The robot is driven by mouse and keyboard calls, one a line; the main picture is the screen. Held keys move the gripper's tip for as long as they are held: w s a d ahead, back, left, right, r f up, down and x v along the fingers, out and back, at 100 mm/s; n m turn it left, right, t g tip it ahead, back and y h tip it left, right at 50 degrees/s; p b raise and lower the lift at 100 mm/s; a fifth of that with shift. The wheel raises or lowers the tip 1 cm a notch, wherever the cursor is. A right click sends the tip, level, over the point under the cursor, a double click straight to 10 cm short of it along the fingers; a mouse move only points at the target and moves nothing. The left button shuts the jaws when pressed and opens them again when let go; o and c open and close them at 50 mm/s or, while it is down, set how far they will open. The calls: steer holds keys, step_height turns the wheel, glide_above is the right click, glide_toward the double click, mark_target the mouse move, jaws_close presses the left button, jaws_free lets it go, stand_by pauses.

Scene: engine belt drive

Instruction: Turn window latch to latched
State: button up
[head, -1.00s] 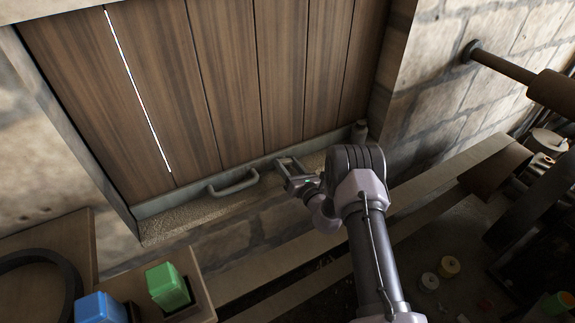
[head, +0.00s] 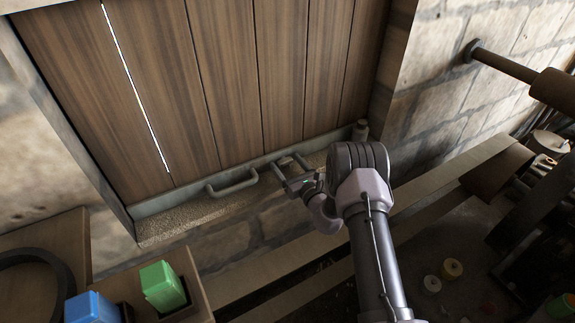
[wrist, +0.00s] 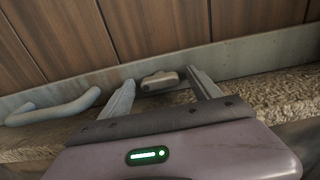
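The window latch (wrist: 160,81), a small rounded grey metal lever, sits on the grey bottom rail of the wooden window in the wrist view. It lies roughly level, between the tips of my gripper's two fingers, with a visible gap on each side. My gripper (head: 286,164) is open at the bottom rail in the head view, to the right of the grey pull handle (head: 233,183). I cannot make out the latch clearly in the head view. The handle also shows at the left in the wrist view (wrist: 52,109).
A rough stone sill (head: 190,216) runs just below the window rail. A small grey object (head: 360,131) stands at the sill's right end. Green (head: 163,286) and blue (head: 92,308) blocks sit on a wooden surface at lower left.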

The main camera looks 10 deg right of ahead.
steer(key=p+v, duration=0.3)
steer(key=v, duration=1.4)
steer(key=shift+s, duration=0.2)
